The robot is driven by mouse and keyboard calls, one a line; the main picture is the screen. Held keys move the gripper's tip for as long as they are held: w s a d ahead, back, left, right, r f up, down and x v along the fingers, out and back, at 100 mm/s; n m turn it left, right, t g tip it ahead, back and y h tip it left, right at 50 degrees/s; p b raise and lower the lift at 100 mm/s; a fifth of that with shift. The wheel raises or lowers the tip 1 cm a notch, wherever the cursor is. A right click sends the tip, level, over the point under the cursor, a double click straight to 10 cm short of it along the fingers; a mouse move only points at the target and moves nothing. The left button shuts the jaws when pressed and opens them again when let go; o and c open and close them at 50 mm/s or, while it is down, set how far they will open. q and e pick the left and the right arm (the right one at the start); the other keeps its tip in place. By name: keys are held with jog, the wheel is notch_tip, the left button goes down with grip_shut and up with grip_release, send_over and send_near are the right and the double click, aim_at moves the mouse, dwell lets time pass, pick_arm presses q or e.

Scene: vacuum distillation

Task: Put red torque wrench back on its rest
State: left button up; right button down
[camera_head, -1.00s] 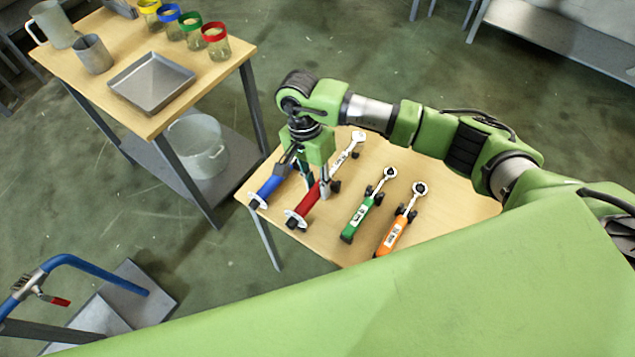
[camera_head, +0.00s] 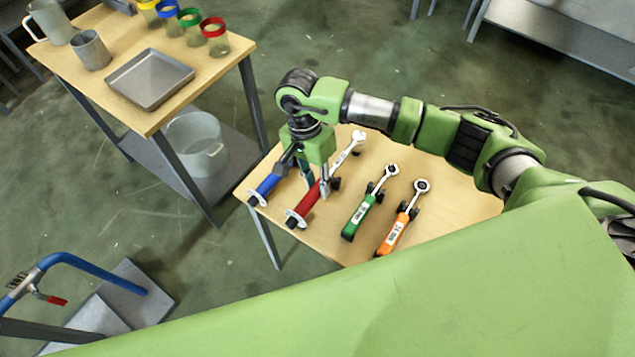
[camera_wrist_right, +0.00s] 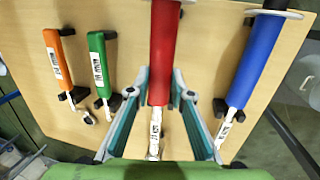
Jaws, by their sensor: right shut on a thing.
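The red torque wrench (camera_head: 306,206) is at the left part of the small wooden table, its metal head pointing to the back right. My right gripper (camera_head: 315,188) is over it from above, shut on it near where the handle meets the shaft. In the right wrist view, the red handle (camera_wrist_right: 164,50) runs between the two fingers (camera_wrist_right: 160,84), and the labelled shaft shows below. Black rest pieces (camera_head: 335,184) show by the wrench. I cannot tell whether it touches them or hovers just above. My left gripper is not in view.
A blue wrench (camera_head: 268,186) lies close on the left, partly hidden by my gripper. A green wrench (camera_head: 359,215) and an orange wrench (camera_head: 391,236) lie to the right on black supports. The table's (camera_head: 455,200) right part is bare. Another table with a tray (camera_head: 150,80) stands back left.

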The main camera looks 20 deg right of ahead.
dwell(0.7)
jog(key=shift+b, duration=0.35)
jog(key=shift+w+b+x, duration=0.15)
jog(key=shift+b+x, duration=0.55)
jog(key=shift+b, duration=0.05)
jog(key=shift+w+b+x, duration=0.1)
jog(key=shift+b+x, duration=0.55)
jog(key=shift+b, duration=0.05)
jog(key=shift+a+f, duration=0.1)
jog(key=shift+a, duration=0.05)
jog(key=c, duration=1.7)
grip_release()
jog(key=shift+s+f, duration=0.1)
jog(key=shift+f, duration=0.05)
